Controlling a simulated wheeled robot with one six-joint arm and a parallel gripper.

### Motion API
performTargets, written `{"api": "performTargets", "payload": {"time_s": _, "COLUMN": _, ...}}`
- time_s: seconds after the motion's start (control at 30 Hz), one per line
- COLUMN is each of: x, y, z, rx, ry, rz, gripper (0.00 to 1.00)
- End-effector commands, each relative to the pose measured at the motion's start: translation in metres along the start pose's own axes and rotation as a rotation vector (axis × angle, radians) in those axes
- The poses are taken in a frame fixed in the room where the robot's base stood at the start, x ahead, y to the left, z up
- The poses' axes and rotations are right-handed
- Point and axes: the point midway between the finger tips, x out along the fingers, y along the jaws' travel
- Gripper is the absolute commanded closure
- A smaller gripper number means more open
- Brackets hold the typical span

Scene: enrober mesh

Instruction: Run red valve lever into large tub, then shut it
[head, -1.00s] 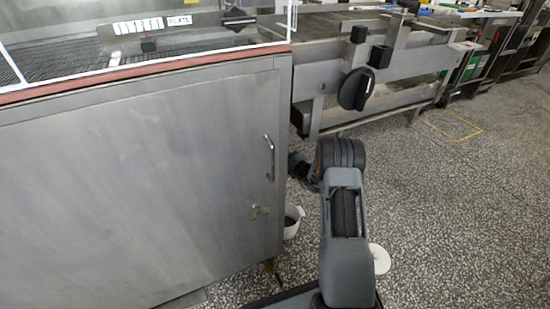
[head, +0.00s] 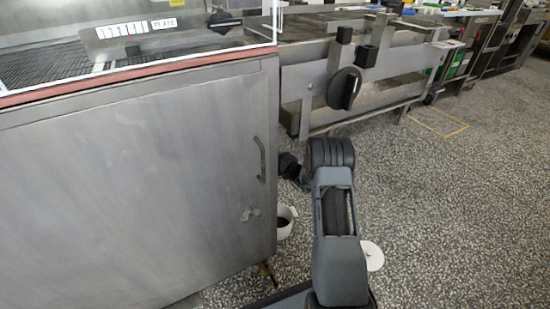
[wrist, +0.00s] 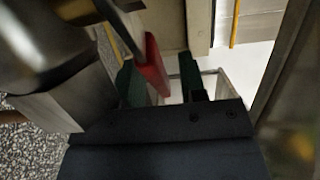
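The red valve lever (wrist: 153,68) shows in the wrist view, upright in the picture, on a metal valve body at the left. My gripper (wrist: 161,80) is open. The lever stands between its two dark green fingers, close to the left one and with a gap to the right one. A pale box-like rim (wrist: 213,84) shows beyond the right finger; I cannot tell whether it is the large tub. In the head view a white tub (head: 285,227) with something dark inside stands on the floor, partly behind the steel cabinet. My gripper is hidden there; the lever is not seen.
The steel cabinet (head: 130,190) with a door handle fills the left of the head view. A conveyor frame with a black knob (head: 344,88) stands behind my arm. A white round object (head: 372,255) lies right of my arm.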

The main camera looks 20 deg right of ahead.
Motion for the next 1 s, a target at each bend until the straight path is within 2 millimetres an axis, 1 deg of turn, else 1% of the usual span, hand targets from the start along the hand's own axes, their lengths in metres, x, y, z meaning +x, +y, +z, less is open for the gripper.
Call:
{"api": "performTargets", "payload": {"time_s": 0.17, "x": -0.021, "y": -0.002, "z": -0.001, "rx": 0.003, "ry": 0.002, "rz": 0.003, "gripper": 0.62}}
{"api": "performTargets", "payload": {"time_s": 0.4, "x": -0.072, "y": -0.003, "z": -0.002, "rx": 0.003, "ry": 0.005, "rz": 0.002, "gripper": 0.62}}
{"api": "performTargets", "payload": {"time_s": 0.6, "x": -0.107, "y": -0.002, "z": -0.001, "rx": 0.001, "ry": 0.004, "rz": 0.001, "gripper": 0.62}}
{"api": "performTargets", "payload": {"time_s": 0.7, "x": -0.12, "y": -0.002, "z": -0.001, "rx": 0.002, "ry": 0.003, "rz": 0.001, "gripper": 0.62}}
{"api": "performTargets", "payload": {"time_s": 0.8, "x": -0.129, "y": -0.001, "z": -0.001, "rx": 0.0, "ry": 0.002, "rz": 0.001, "gripper": 0.62}}
{"api": "performTargets", "payload": {"time_s": 1.0, "x": -0.136, "y": 0.0, "z": 0.0, "rx": 0.001, "ry": 0.001, "rz": 0.0, "gripper": 0.62}}
